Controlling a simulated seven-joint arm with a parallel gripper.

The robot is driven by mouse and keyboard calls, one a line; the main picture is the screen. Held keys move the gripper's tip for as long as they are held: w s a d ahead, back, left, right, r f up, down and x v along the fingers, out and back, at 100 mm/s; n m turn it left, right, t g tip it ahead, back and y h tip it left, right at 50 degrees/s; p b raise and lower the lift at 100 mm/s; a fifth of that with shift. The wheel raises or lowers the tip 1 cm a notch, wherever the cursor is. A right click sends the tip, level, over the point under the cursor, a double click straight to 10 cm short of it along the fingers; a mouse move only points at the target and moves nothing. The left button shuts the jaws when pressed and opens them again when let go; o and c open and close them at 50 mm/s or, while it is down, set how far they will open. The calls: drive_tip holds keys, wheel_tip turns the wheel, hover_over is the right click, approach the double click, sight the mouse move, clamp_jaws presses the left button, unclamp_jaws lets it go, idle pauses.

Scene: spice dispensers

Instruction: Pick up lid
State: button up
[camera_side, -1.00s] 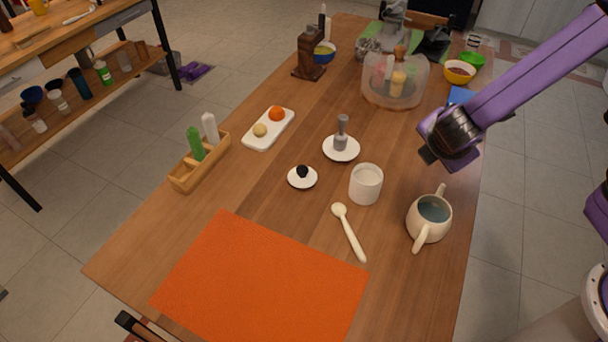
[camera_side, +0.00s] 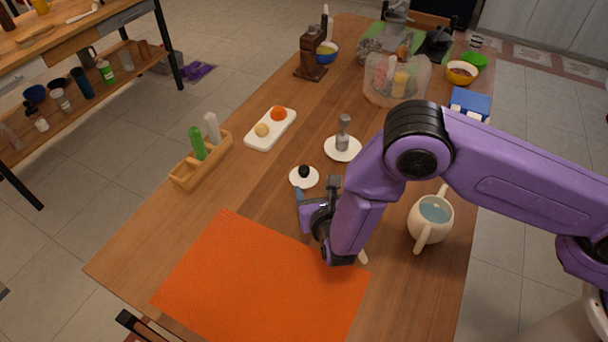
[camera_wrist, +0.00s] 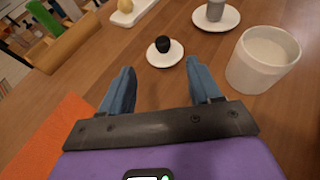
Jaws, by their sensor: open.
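The lid (camera_side: 304,178) is a small white disc with a black knob, lying on the wooden table; it also shows in the wrist view (camera_wrist: 165,54). My gripper (camera_side: 314,190) is open and empty, low over the table on the near side of the lid. In the wrist view my two blue-grey fingers (camera_wrist: 160,77) are spread, with the lid ahead of them and roughly between their directions. The fingers do not touch the lid there. The white cup (camera_wrist: 262,58) stands to the right of the lid in the wrist view; my arm hides it in the side view.
An orange mat (camera_side: 250,285) lies at the near left. A white saucer with a grey tool (camera_side: 343,143) stands behind the lid. A two-handled pot (camera_side: 432,215) is at the right. A wooden rack (camera_side: 190,175) and white tray (camera_side: 262,139) are at the left.

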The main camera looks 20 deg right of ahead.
sight(304, 168)
drive_tip(key=x, duration=1.1)
drive_tip(key=shift+d, duration=0.15)
drive_tip(key=shift+f+x, duration=0.2)
drive_tip(key=shift+x, duration=1.15)
drive_tip(key=shift+f+x, duration=0.2)
drive_tip(key=shift+x, duration=1.15)
drive_tip(key=shift+s, duration=0.15)
drive_tip(key=c, duration=1)
drive_tip(key=shift+c, duration=0.2)
drive_tip(key=shift+r, duration=0.15)
